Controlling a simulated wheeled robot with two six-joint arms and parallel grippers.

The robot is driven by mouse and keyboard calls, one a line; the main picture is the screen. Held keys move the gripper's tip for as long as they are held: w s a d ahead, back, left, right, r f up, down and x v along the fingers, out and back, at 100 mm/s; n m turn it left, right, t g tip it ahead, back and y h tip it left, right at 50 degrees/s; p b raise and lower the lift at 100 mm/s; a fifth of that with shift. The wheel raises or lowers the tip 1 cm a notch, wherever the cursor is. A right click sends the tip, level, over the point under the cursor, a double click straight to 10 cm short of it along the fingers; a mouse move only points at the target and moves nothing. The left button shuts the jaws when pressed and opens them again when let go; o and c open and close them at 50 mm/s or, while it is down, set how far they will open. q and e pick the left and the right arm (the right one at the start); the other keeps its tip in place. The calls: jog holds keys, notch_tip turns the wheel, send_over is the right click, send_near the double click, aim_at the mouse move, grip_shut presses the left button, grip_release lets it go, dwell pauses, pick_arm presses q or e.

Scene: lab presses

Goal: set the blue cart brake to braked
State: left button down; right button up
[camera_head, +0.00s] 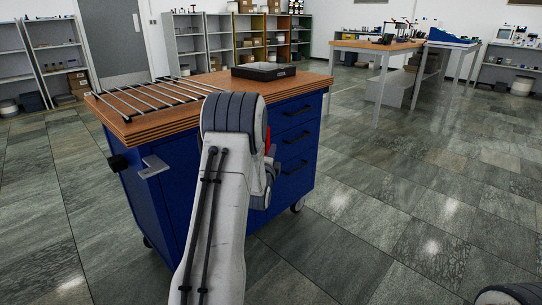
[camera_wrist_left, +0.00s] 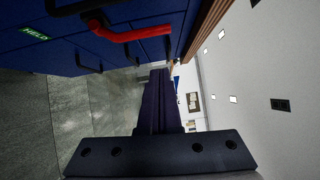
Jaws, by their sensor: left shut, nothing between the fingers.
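The blue cart (camera_head: 165,205) stands ahead of me with a wooden top and black drawer handles. A red lever (camera_head: 268,139) shows at its drawer side, mostly hidden by my left arm in the head view. In the left wrist view the red lever (camera_wrist_left: 132,35) is a bent bar on the blue face. A small green label (camera_wrist_left: 34,33) beside it appears to read "HELD". My left gripper (camera_wrist_left: 159,78) is shut and empty, with its fingers just below the lever in that picture and seemingly apart from it. My right gripper is out of view.
A metal rack (camera_head: 155,96) and a dark tray (camera_head: 263,71) rest on the cart's top. Shelves line the back wall, and a workbench (camera_head: 375,46) stands behind right.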

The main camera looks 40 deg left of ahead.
pick_arm(q)
jog(key=shift+p+v, duration=0.3)
jog(key=shift+v, duration=1.75)
jog(key=shift+r, duration=0.1)
jog(key=s+d+f+n+g+h, duration=0.2)
jog(key=d+g+h, duration=0.45)
jog(key=d, duration=1.95)
jog(key=s+d+n+g+h+p, duration=0.1)
jog(key=s+d+n+g+h, duration=0.15)
jog(key=s+d, duration=0.55)
jog(key=s+d+n+g+h, duration=0.1)
jog(key=s+d+g, duration=0.2)
jog(key=s+d, duration=0.55)
jog(key=s+a+g+y, duration=0.15)
jog(key=s+g, duration=0.35)
jog(key=s, duration=1.3)
notch_tip(320, 180, up, 38)
jog(key=n+p, duration=0.1)
jog(key=p, duration=3.7)
jog(key=shift+w+a, duration=0.2)
jog(key=shift+a, duration=0.05)
